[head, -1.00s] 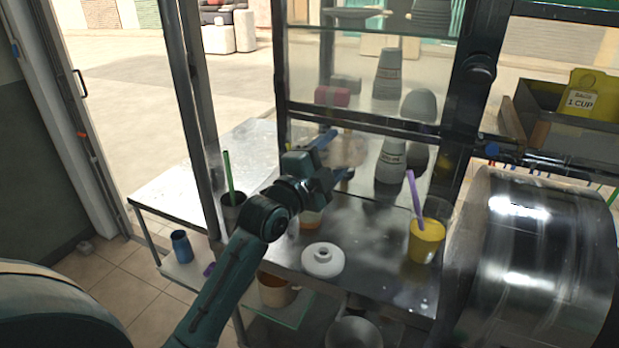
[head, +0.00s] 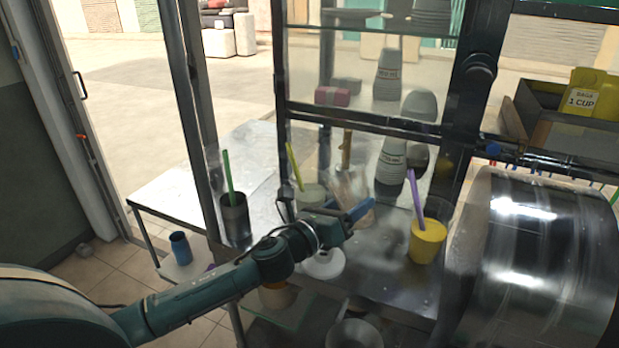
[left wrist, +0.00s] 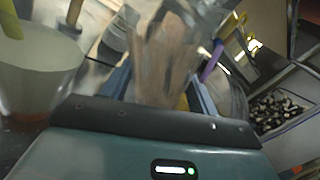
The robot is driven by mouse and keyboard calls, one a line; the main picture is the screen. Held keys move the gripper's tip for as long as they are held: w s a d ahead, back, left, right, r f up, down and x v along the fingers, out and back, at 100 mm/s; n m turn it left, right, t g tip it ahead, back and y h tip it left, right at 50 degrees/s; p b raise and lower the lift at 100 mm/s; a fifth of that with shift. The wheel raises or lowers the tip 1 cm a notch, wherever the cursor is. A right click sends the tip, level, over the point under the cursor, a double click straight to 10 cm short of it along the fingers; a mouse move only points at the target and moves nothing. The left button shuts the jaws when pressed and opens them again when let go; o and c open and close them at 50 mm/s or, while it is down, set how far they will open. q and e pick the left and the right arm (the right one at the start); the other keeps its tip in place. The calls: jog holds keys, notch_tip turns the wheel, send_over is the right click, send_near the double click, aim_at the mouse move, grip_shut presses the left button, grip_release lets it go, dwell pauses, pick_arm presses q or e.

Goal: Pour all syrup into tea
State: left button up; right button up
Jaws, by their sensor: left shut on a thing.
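My left gripper (head: 352,212) is shut on a clear glass vessel (left wrist: 165,55), which stands between the fingers in the left wrist view. In the head view the vessel (head: 350,192) is faint and blurred; whether syrup is left in it I cannot tell. A pale see-through cup with a yellow straw (head: 312,194) stands on the metal counter (head: 385,285), just left of and behind the gripper. In the left wrist view this cup (left wrist: 38,75) shows some orange-brown liquid low down. My right gripper is out of view.
A dark cup with a green straw (head: 235,215) stands left. A yellow cup with a purple straw (head: 428,242) stands right, near a large metal drum (head: 540,265). A white ring-shaped piece (head: 324,264) lies below the gripper. A glazed frame rises behind the counter.

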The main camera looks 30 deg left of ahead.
pick_arm(q)
jog(key=m, duration=0.1)
jog(key=f+m+p, duration=0.1)
jog(key=m, duration=0.1)
jog(key=f+m, duration=0.1)
jog(key=shift+w+a+m+g, duration=0.1)
jog(key=shift+a+m+g, duration=0.2)
jog(key=shift+m, duration=0.1)
jog(key=shift+f+m+p, duration=0.25)
jog(key=shift+m+p, duration=0.05)
jog(key=shift+m, duration=0.2)
jog(key=shift+f, duration=0.1)
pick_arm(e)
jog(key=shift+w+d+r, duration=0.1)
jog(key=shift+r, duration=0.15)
pick_arm(q)
jog(key=shift+r, duration=1.55)
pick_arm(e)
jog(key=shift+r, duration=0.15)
